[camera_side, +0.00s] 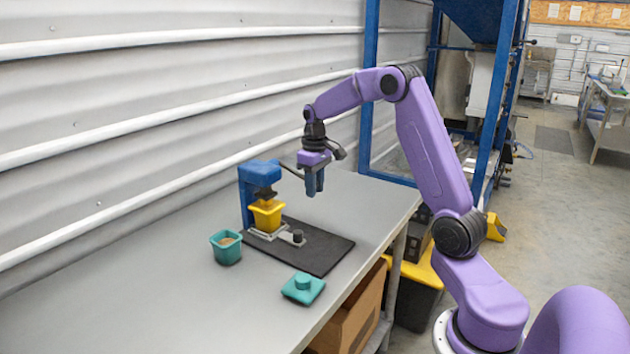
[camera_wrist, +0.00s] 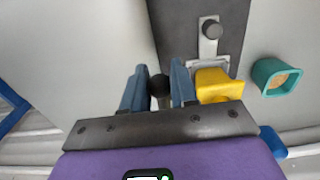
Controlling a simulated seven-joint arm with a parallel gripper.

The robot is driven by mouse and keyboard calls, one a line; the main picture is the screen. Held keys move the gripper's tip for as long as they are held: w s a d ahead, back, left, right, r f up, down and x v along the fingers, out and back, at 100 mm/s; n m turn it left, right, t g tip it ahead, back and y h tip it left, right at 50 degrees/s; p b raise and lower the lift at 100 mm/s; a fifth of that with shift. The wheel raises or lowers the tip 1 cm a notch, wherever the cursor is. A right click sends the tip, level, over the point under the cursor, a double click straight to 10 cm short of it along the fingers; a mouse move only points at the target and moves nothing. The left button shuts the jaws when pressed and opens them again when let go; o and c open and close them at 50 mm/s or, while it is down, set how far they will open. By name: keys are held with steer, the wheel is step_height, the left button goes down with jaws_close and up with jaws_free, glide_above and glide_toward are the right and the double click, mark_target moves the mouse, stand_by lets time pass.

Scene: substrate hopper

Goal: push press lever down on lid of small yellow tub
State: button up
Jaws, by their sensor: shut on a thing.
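The small yellow tub (camera_side: 267,217) stands upright in the blue press (camera_side: 247,190), under a dark brownish press head (camera_side: 266,193); I cannot clearly make out its lid. The tub also shows in the wrist view (camera_wrist: 215,85). The dark press lever (camera_side: 290,169) sticks out from the top of the press toward my gripper (camera_side: 314,190). In the wrist view, the lever's round black knob (camera_wrist: 160,86) sits between the two blue fingers of my gripper (camera_wrist: 159,90), which is shut on it. The fingers point down, beside the press and above the mat.
A black mat (camera_side: 325,253) lies under the press, with a metal slide and black knob (camera_side: 298,237) in front of the tub. A teal tub (camera_side: 226,250) with brown contents and a teal lid (camera_side: 303,288) stand apart on the grey table (camera_side: 150,300). A corrugated wall runs behind.

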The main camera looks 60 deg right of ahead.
steer(key=shift+s, duration=0.2)
steer(key=shift+r, duration=2)
steer(key=o, duration=0.6)
steer(key=shift+c, duration=0.2)
steer(key=shift+r, duration=3.5)
